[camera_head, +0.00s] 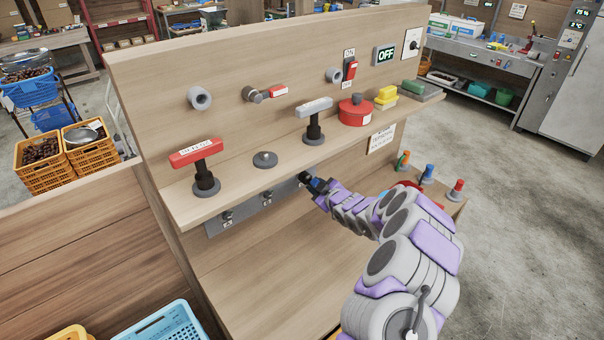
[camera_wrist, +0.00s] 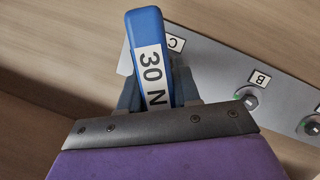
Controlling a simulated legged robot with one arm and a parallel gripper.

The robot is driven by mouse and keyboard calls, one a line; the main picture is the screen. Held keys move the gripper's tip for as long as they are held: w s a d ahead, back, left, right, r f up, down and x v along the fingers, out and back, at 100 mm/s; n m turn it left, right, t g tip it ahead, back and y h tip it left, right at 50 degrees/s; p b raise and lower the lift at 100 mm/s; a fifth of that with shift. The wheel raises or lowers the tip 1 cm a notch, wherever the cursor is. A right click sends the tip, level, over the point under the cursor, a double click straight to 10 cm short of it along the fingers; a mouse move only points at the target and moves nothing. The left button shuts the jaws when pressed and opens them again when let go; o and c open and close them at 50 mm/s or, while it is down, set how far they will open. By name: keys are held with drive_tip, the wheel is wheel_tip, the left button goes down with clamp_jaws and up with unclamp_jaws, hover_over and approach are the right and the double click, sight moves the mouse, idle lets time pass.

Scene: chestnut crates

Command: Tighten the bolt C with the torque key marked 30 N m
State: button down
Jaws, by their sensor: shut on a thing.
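The torque key (camera_wrist: 149,58) has a blue handle with a white label reading "30 N"; the rest of the label is hidden. My gripper (camera_wrist: 153,97) is shut on this handle in the wrist view. In the head view my gripper (camera_head: 314,186) is at the right end of a grey metal plate (camera_head: 248,210) below the shelf. The wrist view shows the plate's "C" label (camera_wrist: 175,44) just right of the key. Bolt C itself is hidden by the key and gripper, so I cannot tell whether the key sits on it. Bolt B (camera_wrist: 251,101) shows further right.
Above the plate, a shelf (camera_head: 240,178) holds a red T-handle (camera_head: 196,152), a grey T-handle (camera_head: 314,106), a round grey base (camera_head: 265,159) and a red pot (camera_head: 355,112). Small orange, blue and red pieces (camera_head: 457,190) stand right of my arm. A display (camera_head: 384,56) reads "OFF".

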drive_tip(key=shift+r+p, duration=0.15)
drive_tip(key=shift+p, duration=0.6)
drive_tip(key=shift+m, duration=0.4)
drive_tip(key=shift+w+p, duration=0.1)
drive_tip(key=shift+p, duration=1.75)
drive_tip(key=shift+g+p, duration=0.3)
drive_tip(key=shift+p, duration=0.95)
drive_tip(key=shift+y+b, duration=0.3)
drive_tip(key=shift+b, duration=0.1)
drive_tip(key=shift+f+b, duration=0.2)
drive_tip(key=shift+b, duration=0.25)
drive_tip(key=n+t+h+b, duration=0.1)
drive_tip(key=n+b, duration=0.1)
drive_tip(key=b, duration=0.2)
drive_tip(key=shift+a+n+b, duration=0.15)
drive_tip(key=shift+n+b, duration=0.15)
drive_tip(key=n+t+h, duration=0.1)
drive_tip(key=n, duration=0.2)
drive_tip(key=shift+r+t+b, duration=0.1)
drive_tip(key=shift+t+b, duration=0.2)
drive_tip(key=shift+t, duration=0.1)
drive_tip(key=shift+b, duration=0.6)
